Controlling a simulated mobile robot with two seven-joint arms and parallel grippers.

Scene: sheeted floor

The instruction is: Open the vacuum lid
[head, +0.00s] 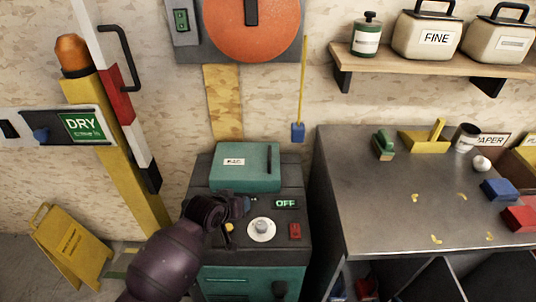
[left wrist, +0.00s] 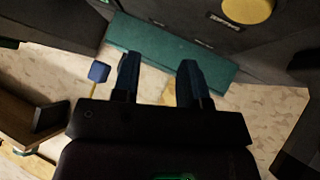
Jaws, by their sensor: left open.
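The vacuum is a dark and teal cabinet (head: 250,270) standing against the wall in the head view. Its teal lid (head: 245,165), with a small white label and a dark bar on it, lies on top and looks closed. My left gripper (head: 243,206) is just in front of the lid, over the left part of the control panel. In the left wrist view, its two dark fingers (left wrist: 158,68) are apart with nothing between them, and a teal strip (left wrist: 212,68), likely the lid, lies at their tips. I cannot tell whether they touch it. My right gripper is out of view.
The panel has a white knob (head: 262,229), an OFF display (head: 285,203) and a red switch (head: 295,231). A blue pull (head: 298,132) hangs on a yellow cord behind. A grey workbench (head: 400,190) stands right; a yellow post (head: 130,160) and floor sign (head: 70,245) stand left.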

